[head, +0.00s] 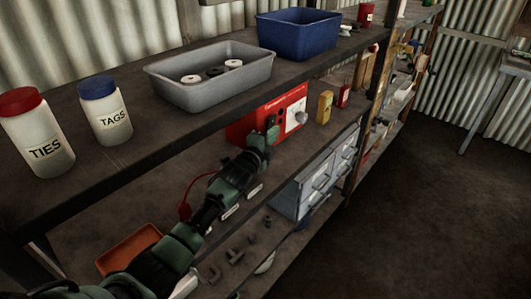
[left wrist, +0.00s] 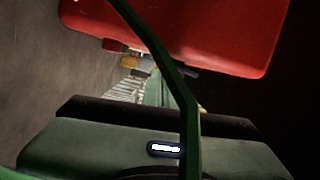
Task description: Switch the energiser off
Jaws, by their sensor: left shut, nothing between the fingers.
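The energiser (head: 291,106) is a red box with a white round dial on its front, on the middle shelf in the head view. Its red casing also fills the top of the left wrist view (left wrist: 190,28). My left gripper (head: 271,134) is shut and empty, right in front of the energiser's face, left of the dial. I cannot tell whether it touches the box. The gripper and wrist hide part of the front, and no switch shows clearly. My right gripper is not in view.
Above, the top shelf holds a grey tray (head: 205,95), a blue bin (head: 298,43) and TIES (head: 38,138) and TAGS (head: 106,112) jars. A yellow box (head: 324,107) stands right of the energiser. Grey drawers (head: 314,186) and an orange tray (head: 118,256) are lower. Open floor lies right.

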